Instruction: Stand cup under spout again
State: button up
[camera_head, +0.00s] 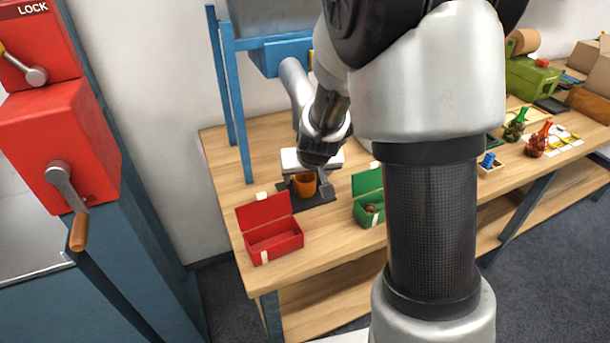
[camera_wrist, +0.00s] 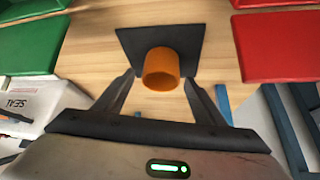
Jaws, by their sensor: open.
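An orange cup (camera_head: 304,185) stands upright on a dark square pad (camera_head: 316,200) on the wooden table. It also shows in the wrist view (camera_wrist: 161,70), on the dark pad (camera_wrist: 187,42). My gripper (camera_wrist: 160,88) is open, with one finger on each side of the cup and a gap on both sides. In the head view my gripper (camera_head: 320,175) is at the cup, partly hidden by my own arm. A grey spout pipe (camera_head: 294,80) comes down from the blue hopper (camera_head: 281,54) behind; its lower end is hidden by my arm.
An open red box (camera_head: 274,240) stands left of the pad and an open green box (camera_head: 368,210) right of it. Blue posts (camera_head: 228,95) rise at the left. Filled net bags (camera_head: 536,142) lie farther right. A red lever unit (camera_head: 62,150) stands far left.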

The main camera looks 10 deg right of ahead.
jog(key=s+a+r+y+p, duration=0.1)
jog(key=s+r+p, duration=0.2)
jog(key=s+r, duration=0.45)
jog(key=s+a+r+y+p, duration=0.15)
jog(key=s+r, duration=0.35)
jog(key=r, duration=0.5)
jog(key=s+d+r+h, duration=0.1)
jog(key=s+r, duration=0.2)
jog(key=s, duration=0.4)
jog(key=s+d+r+g+h, duration=0.1)
jog(key=s+r, duration=0.2)
jog(key=s, duration=0.4)
jog(key=shift+s+d+r+n+p, duration=0.25)
jog(key=shift+s+r+n+p, duration=0.05)
jog(key=shift+r, duration=0.1)
